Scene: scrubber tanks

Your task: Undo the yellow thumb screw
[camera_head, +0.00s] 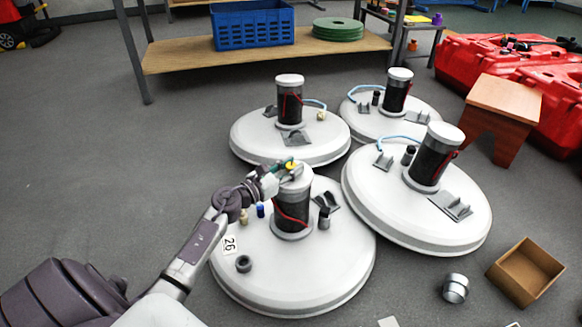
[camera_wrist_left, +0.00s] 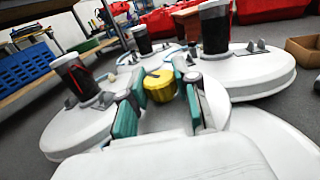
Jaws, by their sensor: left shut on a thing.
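The yellow thumb screw (camera_wrist_left: 160,86) sits between the teal-padded fingers of my left gripper (camera_wrist_left: 157,100) in the left wrist view. The gripper is shut on it. In the head view my left gripper (camera_head: 283,172) reaches in from the left, at the top of the nearest tank's motor cylinder (camera_head: 291,205). A small bit of the yellow screw (camera_head: 291,165) shows there. That cylinder stands on the white tank lid marked 26 (camera_head: 330,268). Whether the screw is still seated in the cap is hidden by the fingers. My right gripper is not seen.
Three other white tank lids with dark cylinders (camera_head: 432,155) stand behind and to the right. An open brown box (camera_head: 525,272) and a metal ring (camera_head: 455,288) lie on the floor at right. A shelf with a blue crate (camera_head: 252,25) stands behind. The floor at left is clear.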

